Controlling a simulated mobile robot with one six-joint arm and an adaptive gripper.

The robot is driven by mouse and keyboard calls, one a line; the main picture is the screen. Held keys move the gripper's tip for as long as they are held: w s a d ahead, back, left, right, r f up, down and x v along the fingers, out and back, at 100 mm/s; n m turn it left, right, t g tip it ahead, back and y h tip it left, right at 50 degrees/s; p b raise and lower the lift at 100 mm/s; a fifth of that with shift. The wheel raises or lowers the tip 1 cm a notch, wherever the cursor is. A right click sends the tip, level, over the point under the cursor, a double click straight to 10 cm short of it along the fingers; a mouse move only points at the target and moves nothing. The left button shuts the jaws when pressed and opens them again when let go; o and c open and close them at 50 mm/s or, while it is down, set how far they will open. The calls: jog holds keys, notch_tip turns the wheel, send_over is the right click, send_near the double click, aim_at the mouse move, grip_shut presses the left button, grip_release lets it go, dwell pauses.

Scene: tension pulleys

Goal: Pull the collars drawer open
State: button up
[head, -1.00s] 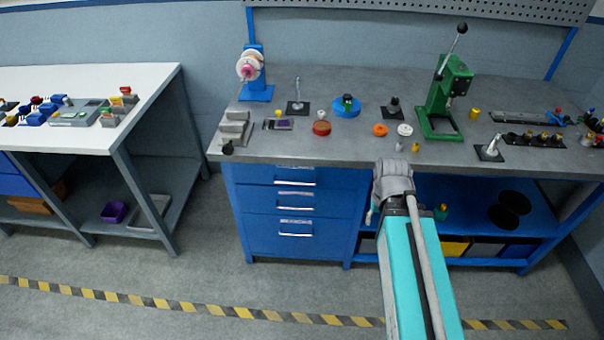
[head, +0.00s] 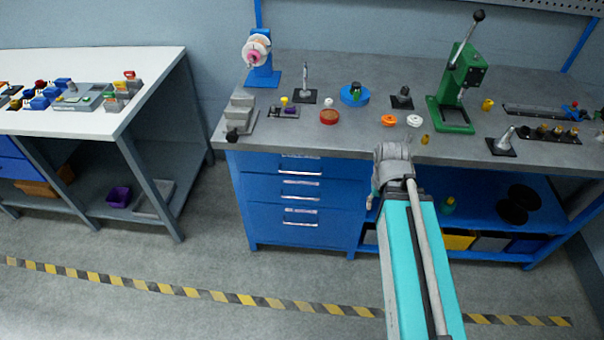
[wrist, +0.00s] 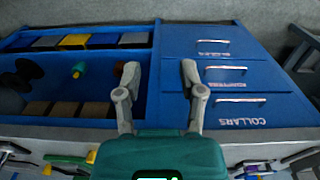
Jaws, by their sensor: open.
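The collars drawer (wrist: 275,108) is the blue drawer closest to the bench top, with white COLLARS lettering and a bar handle (wrist: 241,100). It looks shut. In the head view it is the top drawer (head: 258,163) of the blue cabinet, with its handle (head: 300,172) showing. My gripper (wrist: 160,70) is open and empty in the wrist view. Its fingers are in front of the open shelf bay and the cabinet edge, left of the collars handle and apart from it.
Two more drawers with handles (wrist: 226,68) (wrist: 212,54) share the cabinet, both shut. The bench top (head: 350,140) carries a green press (head: 462,85) and several small parts. An open shelf (head: 470,215) lies right of the drawers. The floor in front is clear.

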jog(key=w+a+f+n+t+h+b, duration=0.25)
jog(key=w+a+f+b, duration=0.2)
jog(key=f+b, duration=0.3)
jog(key=n+t+h+b, duration=0.4)
jog(key=n+t+b, duration=0.75)
jog(key=b, duration=1.05)
send_near(300, 173)
jog(key=f+v, duration=0.1)
jog(key=v, duration=0.2)
jog(key=shift+s+a+r, duration=0.1)
jog(key=shift+s+r, duration=0.05)
jog(key=shift+r, duration=0.05)
jog(key=b+x, duration=0.2)
jog(key=x, duration=1.2)
jog(key=shift+a+r, duration=0.1)
jog(key=shift+r, duration=0.05)
